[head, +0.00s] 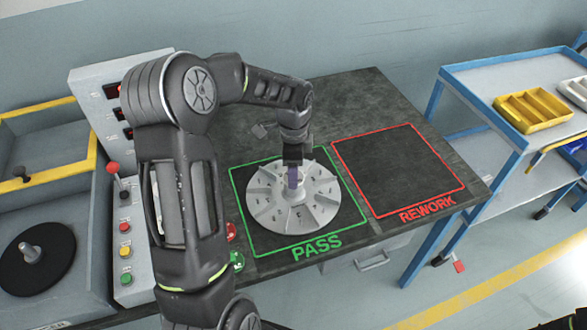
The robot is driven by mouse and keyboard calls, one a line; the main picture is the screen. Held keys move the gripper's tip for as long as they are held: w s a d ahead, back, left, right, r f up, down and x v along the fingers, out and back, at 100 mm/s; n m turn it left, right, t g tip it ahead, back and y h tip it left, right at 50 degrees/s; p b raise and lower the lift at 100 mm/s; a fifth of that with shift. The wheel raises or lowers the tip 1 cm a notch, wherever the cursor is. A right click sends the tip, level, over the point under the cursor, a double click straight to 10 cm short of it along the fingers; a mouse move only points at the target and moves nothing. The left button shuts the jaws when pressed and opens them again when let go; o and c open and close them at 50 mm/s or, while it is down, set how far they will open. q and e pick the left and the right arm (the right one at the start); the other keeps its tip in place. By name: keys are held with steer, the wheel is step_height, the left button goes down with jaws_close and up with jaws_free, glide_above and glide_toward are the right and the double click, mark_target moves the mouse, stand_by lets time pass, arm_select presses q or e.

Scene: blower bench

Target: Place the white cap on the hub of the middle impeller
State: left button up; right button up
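One grey-white bladed impeller (265,208) lies flat in the green PASS square (246,248). No other impeller shows. My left gripper (295,180) points straight down over the impeller's hub (297,200), at or just above it. Its fingers look narrow and bluish, and I cannot tell whether they are open or shut, or touching the hub. I cannot make out a separate white cap; it may be hidden by the gripper or the arm.
The red REWORK square (440,192) on the dark bench is empty. A control panel (126,225) with buttons and a red-knobbed lever stands left, beside a machine with a black disc (38,262). A blue cart (470,75) with a yellow tray (535,108) stands right.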

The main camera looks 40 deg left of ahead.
arm_select(q)
steer(key=shift+f, duration=0.2)
steer(key=o, duration=1.3)
steer(key=shift+r, duration=0.1)
steer(key=shift+r, duration=0.1)
step_height(320, 180, up, 12)
steer(key=shift+r+b, duration=0.1)
steer(key=shift+b, duration=0.55)
